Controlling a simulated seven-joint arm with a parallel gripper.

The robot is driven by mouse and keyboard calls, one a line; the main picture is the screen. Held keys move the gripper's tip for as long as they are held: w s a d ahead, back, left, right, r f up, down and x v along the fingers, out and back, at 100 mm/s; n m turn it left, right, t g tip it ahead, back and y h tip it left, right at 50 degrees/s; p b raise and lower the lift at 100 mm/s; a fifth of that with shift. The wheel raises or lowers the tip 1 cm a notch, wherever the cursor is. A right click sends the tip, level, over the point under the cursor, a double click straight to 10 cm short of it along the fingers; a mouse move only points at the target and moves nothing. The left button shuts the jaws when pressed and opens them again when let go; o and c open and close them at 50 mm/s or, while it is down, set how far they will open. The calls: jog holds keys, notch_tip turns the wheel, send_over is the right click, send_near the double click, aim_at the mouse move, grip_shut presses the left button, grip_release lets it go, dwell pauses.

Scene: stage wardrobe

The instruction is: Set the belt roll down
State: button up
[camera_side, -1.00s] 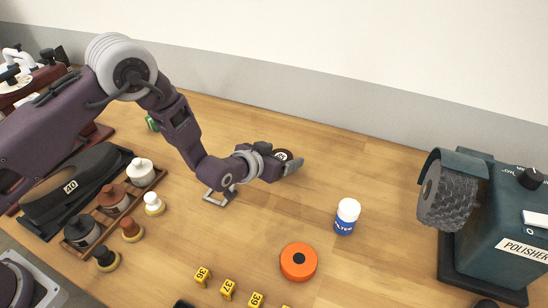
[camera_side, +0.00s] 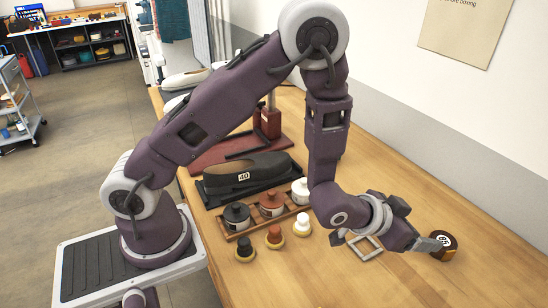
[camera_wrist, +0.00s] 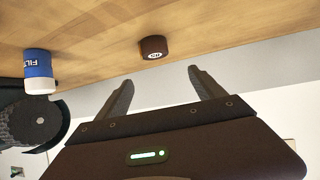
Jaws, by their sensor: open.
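The belt roll (camera_side: 446,244) is a short dark brown roll with a numbered round label, its digits too small to read surely. It rests on the wooden bench at the right of the side view. It also shows in the wrist view (camera_wrist: 153,46), where the picture is upside down. My gripper (camera_side: 432,244) is low over the bench, right by the roll. In the wrist view its two fingers (camera_wrist: 160,76) are spread, with nothing between them. The roll lies beyond the fingertips, roughly in line with the gap. In the side view a finger hides part of the roll.
A white and blue bottle (camera_wrist: 39,70) and the dark polisher wheel (camera_wrist: 38,122) stand to one side in the wrist view. A small metal frame (camera_side: 367,247) lies behind my gripper. A wooden rack (camera_side: 228,228) of jars and a dark shoe (camera_side: 248,173) stand left of my wrist.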

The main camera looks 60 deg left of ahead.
jog(key=s+a+r+n+g, duration=0.1)
jog(key=s+a+r+g, duration=0.1)
jog(key=s+a+r, duration=0.55)
jog(key=s+a+r+g, duration=0.1)
jog(key=s+a+r, duration=0.3)
jog(key=r, duration=0.6)
jog(key=s+a+r+n+g+y, duration=0.1)
jog(key=s+a+g+y, duration=0.1)
jog(key=s, duration=1.7)
jog(key=shift+s+a+g, duration=0.3)
jog(key=shift+a+g, duration=0.2)
jog(key=shift+a, duration=0.5)
